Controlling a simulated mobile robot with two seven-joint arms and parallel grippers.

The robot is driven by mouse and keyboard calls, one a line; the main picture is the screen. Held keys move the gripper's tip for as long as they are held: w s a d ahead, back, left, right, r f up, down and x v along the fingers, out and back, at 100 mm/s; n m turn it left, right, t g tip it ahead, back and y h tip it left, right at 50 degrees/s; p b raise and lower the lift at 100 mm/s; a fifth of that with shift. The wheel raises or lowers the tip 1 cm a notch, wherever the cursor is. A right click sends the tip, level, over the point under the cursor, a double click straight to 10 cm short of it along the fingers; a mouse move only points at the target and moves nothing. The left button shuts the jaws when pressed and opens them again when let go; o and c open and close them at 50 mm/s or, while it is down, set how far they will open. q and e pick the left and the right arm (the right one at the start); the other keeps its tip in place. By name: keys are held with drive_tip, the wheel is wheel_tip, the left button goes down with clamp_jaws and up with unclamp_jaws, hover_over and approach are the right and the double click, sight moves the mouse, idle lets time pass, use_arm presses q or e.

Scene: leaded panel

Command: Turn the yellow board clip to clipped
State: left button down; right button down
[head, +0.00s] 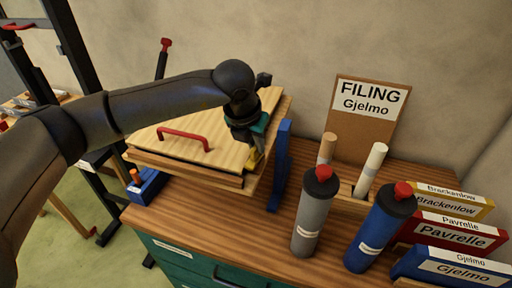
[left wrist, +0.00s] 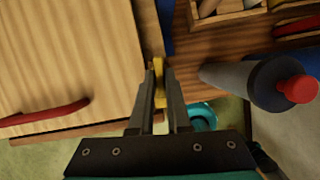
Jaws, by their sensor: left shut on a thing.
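The yellow board clip (head: 254,159) sits at the right front edge of a wooden board (head: 152,143) that has a red handle. In the left wrist view the clip (left wrist: 158,68) shows between the two fingers. My left gripper (left wrist: 160,92) is shut on it. In the head view my left gripper (head: 251,147) reaches down onto the clip from above and hides part of it. Whether the clip is in its clipped position I cannot tell. My right gripper is not in view.
A blue upright (head: 281,165) stands just right of the clip. A grey bottle (head: 316,212) and a blue bottle (head: 379,228) with red caps stand on the wooden cabinet top further right. A FILING sign (head: 368,103) and labelled boxes (head: 447,234) are beyond.

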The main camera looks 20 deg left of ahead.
use_arm(q)
drive_tip(key=m+b, duration=0.1)
drive_tip(key=m+h+b, duration=0.1)
drive_tip(key=m+b, duration=0.1)
drive_tip(key=shift+a+f+m, duration=0.15)
drive_tip(key=shift+m, duration=0.15)
drive_tip(key=shift+w+m+g+h+b, duration=0.1)
drive_tip(key=shift+m+g+h+b, duration=0.35)
drive_tip(key=shift+m+b, duration=0.4)
drive_tip(key=m+b, duration=0.1)
drive_tip(key=m, duration=0.1)
drive_tip(key=shift+m+g+h, duration=0.25)
drive_tip(key=shift+m+h, duration=0.1)
drive_tip(key=m, duration=0.1)
drive_tip(key=m+g, duration=0.1)
drive_tip(key=m, duration=0.1)
drive_tip(key=shift+w+r+m+h+b, duration=0.1)
drive_tip(key=shift+r+m+h+b, duration=0.1)
drive_tip(key=shift+m+h+b, duration=0.15)
drive_tip(key=m+g, duration=0.1)
drive_tip(key=m, duration=0.1)
drive_tip(key=m+g, duration=0.1)
drive_tip(key=m, duration=0.1)
drive_tip(key=shift+w+a+m+h, duration=0.1)
drive_tip(key=shift+m+h, duration=0.15)
drive_tip(key=shift+m, duration=0.1)
drive_tip(key=c, duration=0.9)
unclamp_jaws()
drive_tip(key=shift+r, duration=0.1)
